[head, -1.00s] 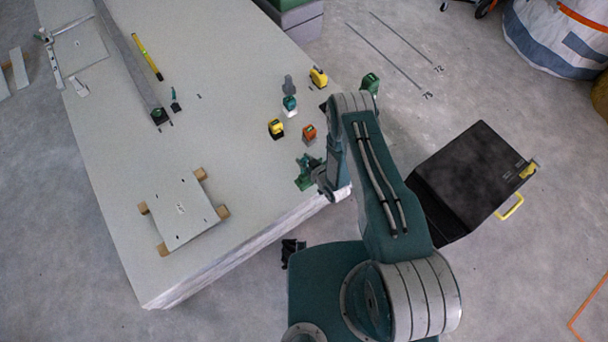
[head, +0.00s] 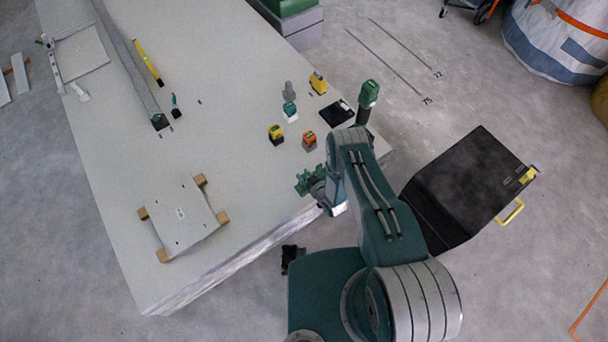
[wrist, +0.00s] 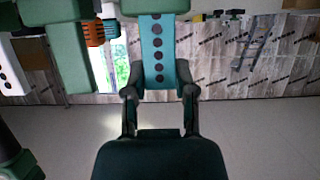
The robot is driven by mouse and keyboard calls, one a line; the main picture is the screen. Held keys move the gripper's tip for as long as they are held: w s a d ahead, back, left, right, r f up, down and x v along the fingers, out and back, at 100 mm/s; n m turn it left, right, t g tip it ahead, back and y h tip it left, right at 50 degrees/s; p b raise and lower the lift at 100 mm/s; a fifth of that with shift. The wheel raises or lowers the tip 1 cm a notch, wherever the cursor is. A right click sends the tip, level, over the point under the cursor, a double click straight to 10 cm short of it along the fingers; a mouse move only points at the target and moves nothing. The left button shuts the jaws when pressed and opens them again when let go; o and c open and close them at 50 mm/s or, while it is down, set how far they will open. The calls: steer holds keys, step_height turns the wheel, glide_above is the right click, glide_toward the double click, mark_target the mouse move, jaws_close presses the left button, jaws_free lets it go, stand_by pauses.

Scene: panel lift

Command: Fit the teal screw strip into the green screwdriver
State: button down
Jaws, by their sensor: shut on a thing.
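The teal screw strip (wrist: 158,50), a flat piece with a row of dark dots, stands upright between the fingers of my gripper (wrist: 159,92) in the wrist view. The gripper is shut on its lower part. The strip's upper end meets a green block (wrist: 154,6) at the top edge; I cannot tell whether it is inside or in front of it. In the head view my gripper (head: 309,184) is at the table's near right edge, and the strip cannot be made out. A green screwdriver (head: 369,94) stands upright at the table's right corner, apart from the gripper.
The table (head: 215,140) holds a yellow tool (head: 276,134), an orange tool (head: 309,140), a teal tool (head: 290,111) and a panel on wooden blocks (head: 183,216). A black case (head: 470,180) stands on the floor at right. A white dotted strip (wrist: 12,68) shows at left in the wrist view.

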steer(key=shift+c, duration=2.2)
jaws_free()
